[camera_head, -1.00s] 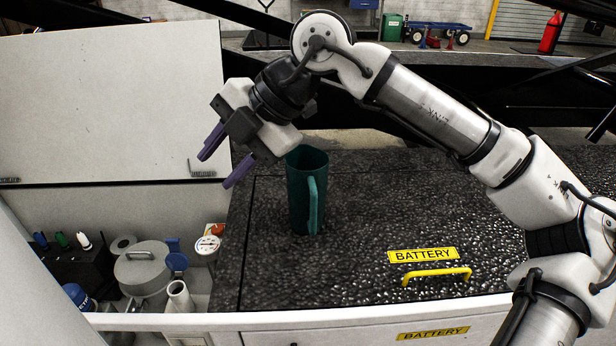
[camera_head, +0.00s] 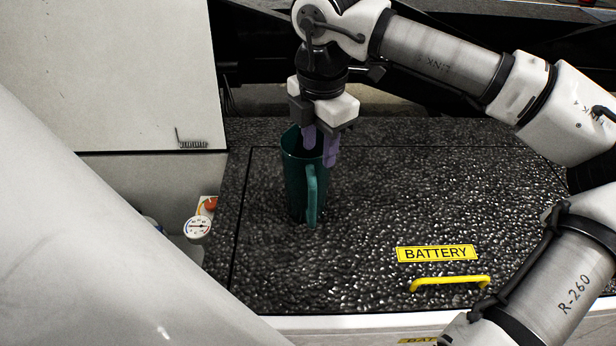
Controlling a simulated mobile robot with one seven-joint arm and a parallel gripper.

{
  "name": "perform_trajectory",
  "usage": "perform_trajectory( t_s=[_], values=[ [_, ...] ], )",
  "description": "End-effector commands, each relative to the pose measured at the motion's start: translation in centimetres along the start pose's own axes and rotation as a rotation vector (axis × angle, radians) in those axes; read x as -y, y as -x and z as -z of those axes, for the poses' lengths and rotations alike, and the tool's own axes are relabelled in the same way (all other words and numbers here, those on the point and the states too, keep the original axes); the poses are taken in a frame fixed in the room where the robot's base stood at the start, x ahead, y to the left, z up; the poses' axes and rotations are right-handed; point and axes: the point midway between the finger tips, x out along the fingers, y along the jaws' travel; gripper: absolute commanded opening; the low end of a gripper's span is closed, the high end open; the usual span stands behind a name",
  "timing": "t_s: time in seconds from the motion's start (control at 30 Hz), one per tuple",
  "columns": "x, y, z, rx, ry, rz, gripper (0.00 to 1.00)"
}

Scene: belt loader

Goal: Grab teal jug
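The teal jug (camera_head: 296,185) stands upright on the black textured battery lid. Its handle (camera_head: 312,195) faces the camera. My gripper (camera_head: 320,158) points down at the jug's mouth, its two purple fingers spread apart. The left finger is over or in the mouth. The right finger is at the right side of the rim, above the handle. Part of the rim is hidden behind the fingers. I cannot tell whether either finger touches the jug.
A yellow bar handle (camera_head: 450,283) and a yellow BATTERY label (camera_head: 437,254) are at the lid's front right. A raised white panel (camera_head: 120,70) stands at the back left. The lid right of the jug is clear.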

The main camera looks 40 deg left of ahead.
Motion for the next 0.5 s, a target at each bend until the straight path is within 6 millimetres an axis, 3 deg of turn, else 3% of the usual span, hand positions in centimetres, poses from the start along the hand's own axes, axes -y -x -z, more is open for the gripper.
perform_trajectory(
  t_s=[0.1,0.5],
  values=[
    [0.0,-1.9,0.1,-0.004,0.001,0.0,0.38],
    [-0.2,-5.6,0.5,-0.005,0.002,0.001,0.38]
  ],
)
